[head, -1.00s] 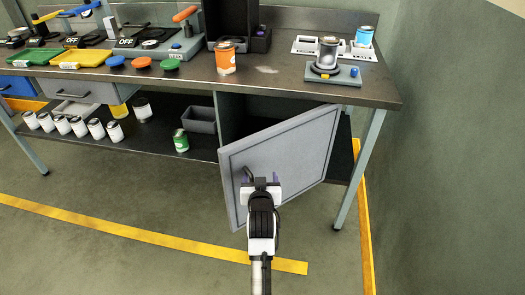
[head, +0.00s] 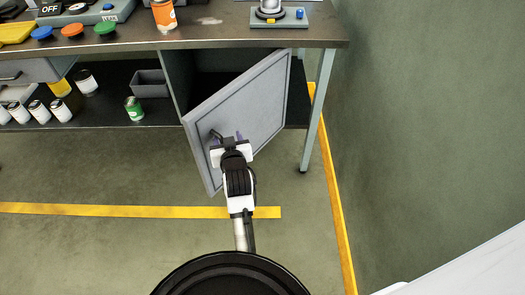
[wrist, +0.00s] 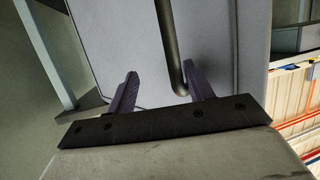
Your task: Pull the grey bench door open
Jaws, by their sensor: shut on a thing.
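The grey bench door (head: 245,110) hangs under the right part of the bench and stands partly open, swung out from its right side. The dark cabinet interior shows behind its top edge. A dark bar handle (head: 215,134) sits near its left edge. My gripper (head: 230,142) is at the handle, in front of the door face. In the wrist view, the handle (wrist: 172,45) runs down between my fingers (wrist: 160,88), close to the right finger. The gripper is shut on the handle; the exact contact is hard to see.
The bench top (head: 225,30) carries an orange can (head: 164,15) and a grey device (head: 279,17). A green can (head: 134,108), a grey bin (head: 150,84) and white cans stand on the lower shelf. A bench leg (head: 318,110) and wall (head: 430,120) are at right. The floor in front is clear.

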